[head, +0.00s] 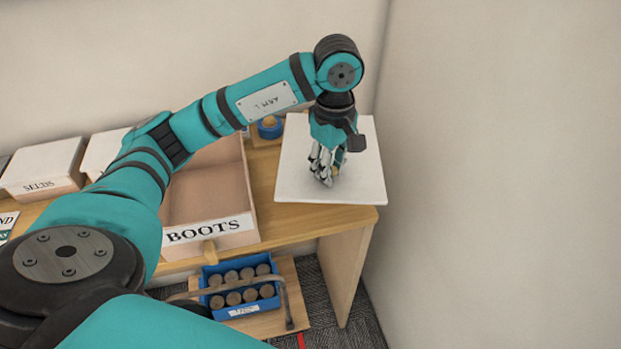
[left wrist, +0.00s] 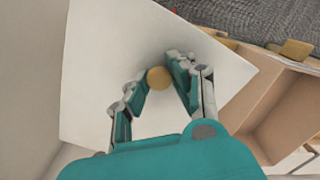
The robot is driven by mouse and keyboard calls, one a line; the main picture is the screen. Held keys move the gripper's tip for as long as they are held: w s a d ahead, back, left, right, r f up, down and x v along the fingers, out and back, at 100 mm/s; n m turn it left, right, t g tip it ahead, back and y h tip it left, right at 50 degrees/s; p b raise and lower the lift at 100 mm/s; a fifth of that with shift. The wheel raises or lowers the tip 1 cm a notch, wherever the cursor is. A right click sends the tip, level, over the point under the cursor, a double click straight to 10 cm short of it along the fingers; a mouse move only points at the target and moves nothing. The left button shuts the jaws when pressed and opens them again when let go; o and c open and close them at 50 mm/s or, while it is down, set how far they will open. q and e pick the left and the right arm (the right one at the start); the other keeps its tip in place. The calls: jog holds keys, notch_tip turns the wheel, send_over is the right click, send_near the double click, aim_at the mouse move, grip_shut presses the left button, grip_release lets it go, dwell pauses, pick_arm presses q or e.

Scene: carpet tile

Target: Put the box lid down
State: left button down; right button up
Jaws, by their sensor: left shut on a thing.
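The box lid (head: 298,175) is a white square panel at the right end of the wooden table, in the head view. My left gripper (head: 326,178) points down over its middle, shut on the small tan knob. In the left wrist view the two fingers (left wrist: 158,86) close on either side of the round knob (left wrist: 158,77), and the lid (left wrist: 95,60) spreads out behind them. The lid looks level and very near the tabletop; I cannot tell whether it touches. My right gripper is not in view.
An open box labelled BOOTS (head: 212,233) stands left of the lid. White-lidded boxes (head: 45,165) are farther left. A blue roll (head: 270,127) is behind. A blue crate of round items (head: 240,285) sits low in front. A wall (head: 480,180) rises close on the right.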

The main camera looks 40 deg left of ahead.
pick_arm(q)
jog(key=a+f+n, duration=0.1)
jog(key=a+n, duration=0.1)
jog(key=n, duration=0.1)
jog(key=shift+s+a+f, duration=0.15)
jog(key=shift+a+f, duration=0.1)
jog(key=shift+f, duration=0.15)
notch_tip(320, 180, down, 3)
jog(key=shift+r+n+p, duration=0.1)
jog(key=shift+n+p, duration=0.2)
jog(key=shift+p, duration=0.1)
notch_tip(320, 180, down, 2)
jog(key=shift+d+f, duration=0.1)
jog(key=shift+f, duration=0.15)
notch_tip(320, 180, down, 3)
jog(key=shift+f+p, duration=0.1)
jog(key=shift+p, duration=0.55)
jog(key=shift+f, duration=0.25)
jog(key=c, duration=1.2)
grip_release()
jog(key=shift+o, duration=0.3)
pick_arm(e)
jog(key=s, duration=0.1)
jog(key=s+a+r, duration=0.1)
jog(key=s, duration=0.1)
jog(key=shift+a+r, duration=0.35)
